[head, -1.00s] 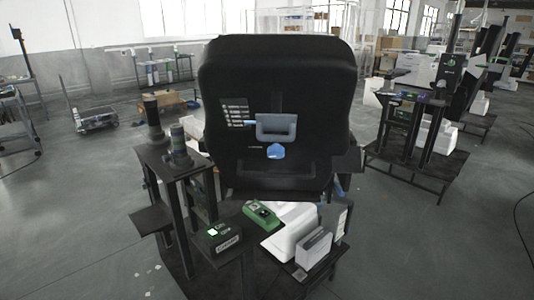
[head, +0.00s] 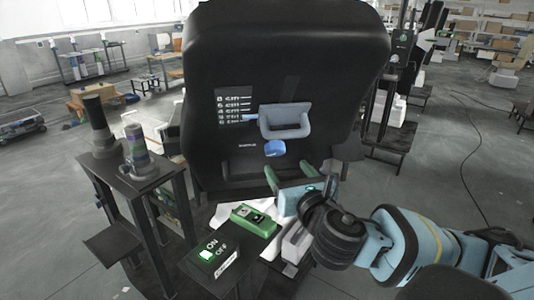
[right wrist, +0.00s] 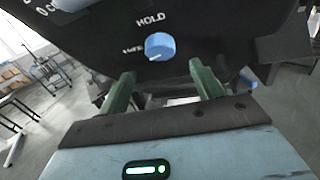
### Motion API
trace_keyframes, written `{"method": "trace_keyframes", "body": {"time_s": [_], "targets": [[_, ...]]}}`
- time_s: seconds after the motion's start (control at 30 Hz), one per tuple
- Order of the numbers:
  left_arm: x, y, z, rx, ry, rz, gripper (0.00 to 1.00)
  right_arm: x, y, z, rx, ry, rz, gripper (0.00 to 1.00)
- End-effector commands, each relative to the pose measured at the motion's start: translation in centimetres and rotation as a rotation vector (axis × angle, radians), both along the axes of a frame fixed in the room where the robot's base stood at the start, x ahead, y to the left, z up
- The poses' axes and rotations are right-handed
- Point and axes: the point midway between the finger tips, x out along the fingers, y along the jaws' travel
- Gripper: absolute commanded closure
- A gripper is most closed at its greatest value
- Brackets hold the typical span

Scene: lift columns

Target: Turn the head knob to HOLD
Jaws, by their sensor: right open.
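The blue round knob (head: 275,148) is on the lower front of the black head housing (head: 290,60). In the right wrist view, the knob (right wrist: 160,46) has a pale mark at its lower left, towards a small label beside it. The word HOLD (right wrist: 150,20) is printed above the knob. My right gripper (head: 303,174) is below and slightly right of the knob in the head view, with its green fingers apart and nothing between them. In the right wrist view the open fingers (right wrist: 160,78) sit below the knob, apart from it. My left gripper is not in view.
Above the knob is a grey handle (head: 287,121) beside a printed scale (head: 234,106). Below are a green device (head: 254,219) and a black ON/OFF box (head: 209,255). Dark cylinders (head: 97,125) stand on a side stand at left. Open floor lies at right.

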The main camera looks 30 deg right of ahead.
Motion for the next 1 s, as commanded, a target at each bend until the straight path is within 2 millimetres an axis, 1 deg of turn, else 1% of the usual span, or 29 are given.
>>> {"method": "trace_keyframes", "body": {"time_s": [0.17,0.27,0.6,0.7,0.83,1.0], "targets": [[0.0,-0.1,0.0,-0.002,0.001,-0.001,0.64,0.1,-0.1,0.1,-0.004,0.0,-0.001,0.34],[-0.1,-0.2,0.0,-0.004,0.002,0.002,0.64,0.8,-0.3,0.0,-0.003,0.0,-0.003,0.34],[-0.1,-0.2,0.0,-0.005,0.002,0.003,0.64,5.4,-1.5,0.0,0.001,0.0,-0.002,0.34],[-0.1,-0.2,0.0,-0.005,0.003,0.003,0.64,6.5,-1.7,0.0,0.0,0.0,-0.002,0.34],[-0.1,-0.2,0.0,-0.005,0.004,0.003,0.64,7.3,-1.9,0.0,0.0,0.001,-0.001,0.34],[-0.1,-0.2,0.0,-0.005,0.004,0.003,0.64,7.6,-2.0,0.0,0.0,0.001,-0.001,0.34]]}}
